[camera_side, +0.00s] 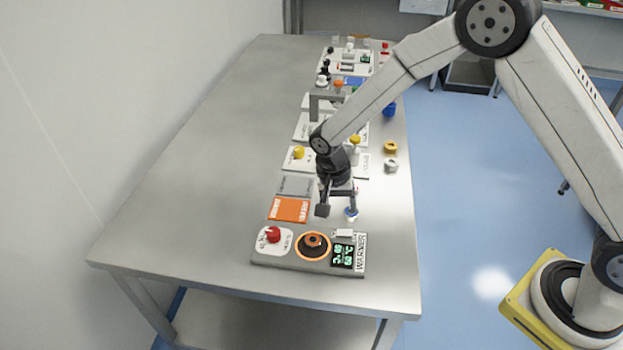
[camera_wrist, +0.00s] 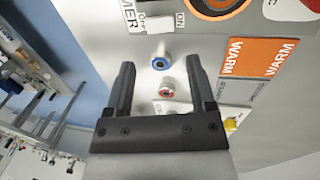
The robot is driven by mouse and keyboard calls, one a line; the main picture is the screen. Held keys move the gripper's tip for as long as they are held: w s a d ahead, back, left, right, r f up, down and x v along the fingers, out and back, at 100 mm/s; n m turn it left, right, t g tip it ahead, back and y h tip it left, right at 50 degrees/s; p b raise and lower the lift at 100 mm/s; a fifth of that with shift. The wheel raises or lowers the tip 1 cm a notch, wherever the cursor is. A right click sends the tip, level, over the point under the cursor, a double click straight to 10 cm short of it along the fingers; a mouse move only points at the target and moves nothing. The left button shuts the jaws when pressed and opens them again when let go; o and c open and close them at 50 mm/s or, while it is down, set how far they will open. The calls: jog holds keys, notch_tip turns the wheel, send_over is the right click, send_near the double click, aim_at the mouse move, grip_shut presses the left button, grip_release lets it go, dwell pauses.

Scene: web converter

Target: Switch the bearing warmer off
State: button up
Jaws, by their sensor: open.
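The warmer (camera_side: 290,262) is a grey box at the near end of the table. It carries a red knob (camera_side: 273,234), an orange-ringed dark disc (camera_side: 313,244) and a lit display with green digits (camera_side: 343,256). A small white switch (camera_side: 344,233) sits at its back right edge. In the wrist view the white switch (camera_wrist: 158,25) lies between OFF and ON lettering at the top; I cannot tell which way it is set. My gripper (camera_side: 338,208) points down behind the warmer, apart from the switch. Its open, empty fingers (camera_wrist: 161,68) show in the wrist view.
A small blue-ringed part (camera_wrist: 161,60) and a red-ringed part (camera_wrist: 167,91) stand between and beyond my fingertips. An orange WARM pad (camera_side: 289,209) and a grey pad (camera_side: 295,185) lie to the left. Panels fill the table behind; its left side is clear.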

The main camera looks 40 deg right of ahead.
aim_at(344, 233)
jog(key=shift+f, duration=0.1)
jog(key=shift+s+d+f, duration=0.15)
jog(key=shift+f, duration=1.1)
jog(key=shift+s+d+f, duration=0.2)
jog(key=shift+f, duration=1.05)
jog(key=shift+s+d+f, duration=0.15)
jog(key=shift+f, duration=1.1)
